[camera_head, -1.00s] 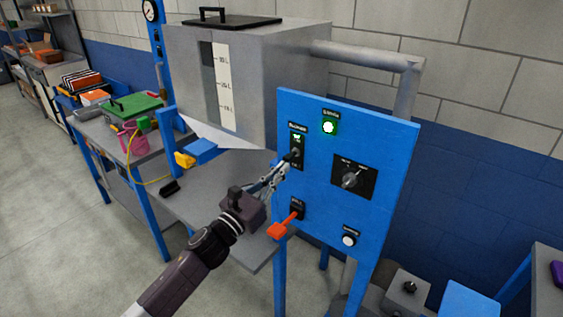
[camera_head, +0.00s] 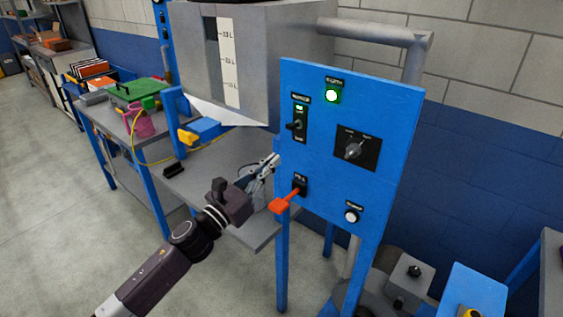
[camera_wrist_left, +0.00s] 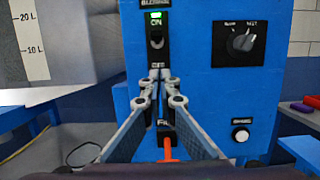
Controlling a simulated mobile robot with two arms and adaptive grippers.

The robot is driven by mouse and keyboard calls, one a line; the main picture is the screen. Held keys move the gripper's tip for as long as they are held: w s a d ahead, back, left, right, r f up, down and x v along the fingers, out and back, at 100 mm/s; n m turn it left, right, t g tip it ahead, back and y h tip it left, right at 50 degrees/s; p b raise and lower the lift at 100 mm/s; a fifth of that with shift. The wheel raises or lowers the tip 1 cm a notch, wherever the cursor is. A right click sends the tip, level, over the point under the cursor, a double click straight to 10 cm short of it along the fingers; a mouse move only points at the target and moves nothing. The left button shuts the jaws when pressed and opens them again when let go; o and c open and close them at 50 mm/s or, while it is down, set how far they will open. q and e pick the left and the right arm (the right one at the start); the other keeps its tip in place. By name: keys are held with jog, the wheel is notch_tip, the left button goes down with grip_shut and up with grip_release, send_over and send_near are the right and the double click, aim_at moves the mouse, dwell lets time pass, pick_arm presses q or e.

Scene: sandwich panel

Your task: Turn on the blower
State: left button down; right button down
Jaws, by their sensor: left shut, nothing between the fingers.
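The blower switch (camera_head: 298,124) is on the left side of the blue panel (camera_head: 384,98). Its small lamp glows green at the ON end, and the toggle shows below the ON label in the left wrist view (camera_wrist_left: 156,38). My left gripper (camera_head: 274,160) is shut and empty. It is below and to the left of the switch, apart from it in the head view. In the left wrist view the fingertips (camera_wrist_left: 160,80) cover the area just below the switch. My right gripper is not in view.
The lever is close beside my left gripper. A grey tank (camera_head: 262,50) stands behind.

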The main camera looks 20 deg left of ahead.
pick_arm(q)
jog(key=r+b+v, duration=0.1)
jog(key=v, duration=0.5)
jog(key=shift+a+b, duration=0.2)
jog(key=shift+b, duration=0.1)
